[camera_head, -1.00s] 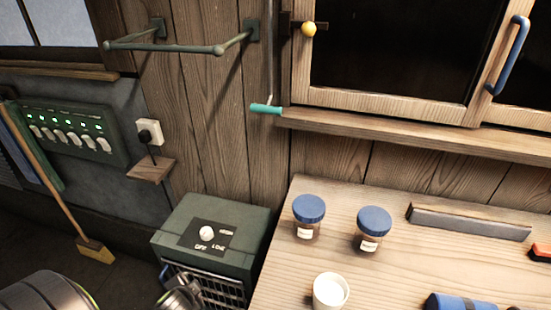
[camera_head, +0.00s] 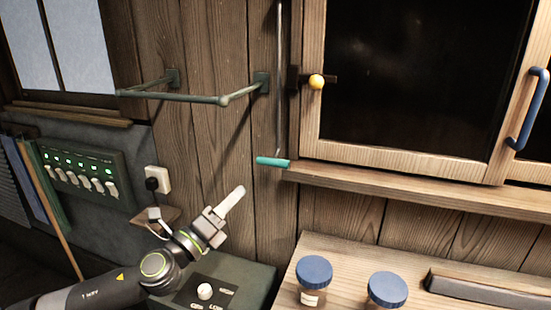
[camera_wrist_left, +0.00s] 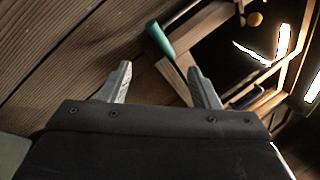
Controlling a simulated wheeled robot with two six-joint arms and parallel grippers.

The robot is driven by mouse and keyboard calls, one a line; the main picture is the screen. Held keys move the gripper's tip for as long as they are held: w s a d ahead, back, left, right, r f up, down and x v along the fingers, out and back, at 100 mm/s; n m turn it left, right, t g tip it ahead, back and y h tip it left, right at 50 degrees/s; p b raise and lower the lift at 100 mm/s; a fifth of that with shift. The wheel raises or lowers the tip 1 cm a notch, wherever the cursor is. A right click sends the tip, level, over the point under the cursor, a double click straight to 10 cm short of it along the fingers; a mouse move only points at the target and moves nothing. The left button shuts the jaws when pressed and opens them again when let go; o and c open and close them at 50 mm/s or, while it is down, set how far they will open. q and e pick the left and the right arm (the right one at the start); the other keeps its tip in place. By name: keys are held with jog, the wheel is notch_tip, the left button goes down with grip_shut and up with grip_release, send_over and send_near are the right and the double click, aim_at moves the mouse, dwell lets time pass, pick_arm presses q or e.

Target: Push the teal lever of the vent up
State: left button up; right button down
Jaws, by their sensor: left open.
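The teal lever (camera_head: 273,162) is at the lower end of a thin vertical rod (camera_head: 280,80) on the wood wall, just left of the window sill. In the left wrist view the teal lever (camera_wrist_left: 160,40) lies beyond the fingertips, between them and apart from them. My left gripper (camera_head: 236,196) is below and left of the lever, pointing up to the right. In the left wrist view its two fingers (camera_wrist_left: 161,82) are spread with nothing between them. The vent itself is not clearly visible. My right gripper is not in view.
A green wall rack (camera_head: 190,97) juts out above and left of the lever. The wooden sill (camera_head: 400,195) and cabinet frame with a yellow knob (camera_head: 316,82) are to the right. A green heater box (camera_head: 240,280) and jars (camera_head: 314,280) stand below.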

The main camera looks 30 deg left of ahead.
aim_at(275, 156)
pick_arm(q)
jog(key=p+x, duration=0.6)
jog(key=x, duration=0.9)
jog(key=shift+w+r+p, duration=0.15)
jog(key=shift+w+p, duration=0.2)
jog(key=shift+p, duration=0.05)
jog(key=shift+w+d, duration=0.1)
jog(key=shift+w, duration=0.5)
jog(key=c, duration=1.2)
grip_shut()
